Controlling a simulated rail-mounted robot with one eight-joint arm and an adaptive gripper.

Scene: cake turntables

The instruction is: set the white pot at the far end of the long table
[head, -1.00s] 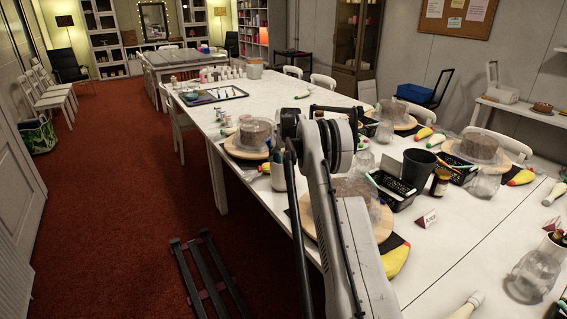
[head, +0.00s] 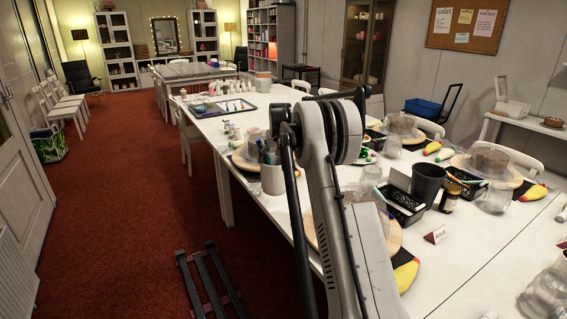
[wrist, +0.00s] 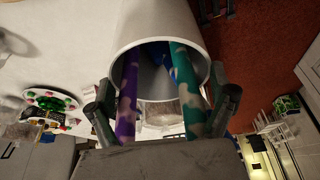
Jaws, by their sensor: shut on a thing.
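The white pot (head: 272,179) shows in the head view left of my arm, with pens or brushes standing in it. In the wrist view the pot (wrist: 140,45) fills the top middle, its mouth toward the camera, with a purple and a green patterned handle and something blue inside. My gripper (wrist: 163,105) has a finger on each side of the pot and is shut on it. In the head view my arm hides most of the gripper. The long white table (head: 240,125) runs away from me; the pot appears in front of its left edge, and its height is unclear.
A tray (head: 222,106) of tools, small bottles (head: 232,87) and a tub (head: 263,80) occupy the table's far part. Turntables with cakes (head: 490,160), a dark cup (head: 428,184) and black baskets (head: 402,203) crowd the right.

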